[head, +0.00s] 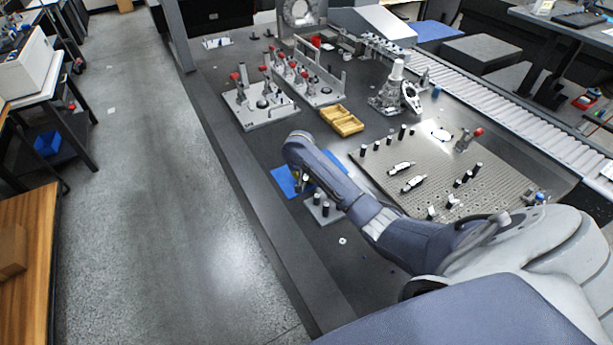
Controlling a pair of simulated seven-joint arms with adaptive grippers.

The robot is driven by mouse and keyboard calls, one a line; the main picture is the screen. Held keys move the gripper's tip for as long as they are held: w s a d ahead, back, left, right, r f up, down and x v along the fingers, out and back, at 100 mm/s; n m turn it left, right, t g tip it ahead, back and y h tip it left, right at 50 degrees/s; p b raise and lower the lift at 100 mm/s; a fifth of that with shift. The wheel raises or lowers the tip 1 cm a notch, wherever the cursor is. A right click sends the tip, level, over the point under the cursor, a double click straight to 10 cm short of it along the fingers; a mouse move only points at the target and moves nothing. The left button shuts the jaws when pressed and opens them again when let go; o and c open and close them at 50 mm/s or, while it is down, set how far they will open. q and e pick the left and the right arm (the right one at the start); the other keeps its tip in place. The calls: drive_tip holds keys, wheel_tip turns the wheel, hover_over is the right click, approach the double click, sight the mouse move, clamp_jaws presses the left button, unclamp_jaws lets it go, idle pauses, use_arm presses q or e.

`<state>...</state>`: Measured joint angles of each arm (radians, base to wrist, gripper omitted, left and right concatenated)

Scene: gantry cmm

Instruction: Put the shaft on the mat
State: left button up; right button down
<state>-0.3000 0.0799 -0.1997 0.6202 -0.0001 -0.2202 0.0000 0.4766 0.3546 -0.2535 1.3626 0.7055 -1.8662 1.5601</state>
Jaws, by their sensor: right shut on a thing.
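The blue mat (284,181) lies flat on the dark table, and my right forearm and wrist cover its middle. My right arm reaches in from the lower right, with its gripper (303,182) pointing down over the mat's near side. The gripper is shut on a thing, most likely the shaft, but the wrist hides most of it. I cannot tell whether it touches the mat. My left gripper is out of view.
A grey block with dark posts (322,210) stands just in front of the mat. A yellow tray (342,120) is behind it. The perforated plate (440,165) with pins and two pale cylindrical parts is to the right. Fixtures with red clamps (260,104) stand at the back left.

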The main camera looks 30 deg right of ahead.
idle(0.3)
drive_tip(key=c, duration=1.2)
unclamp_jaws()
drive_tip(key=shift+f, duration=0.1)
drive_tip(key=shift+o, duration=0.2)
drive_tip(key=v, duration=1.2)
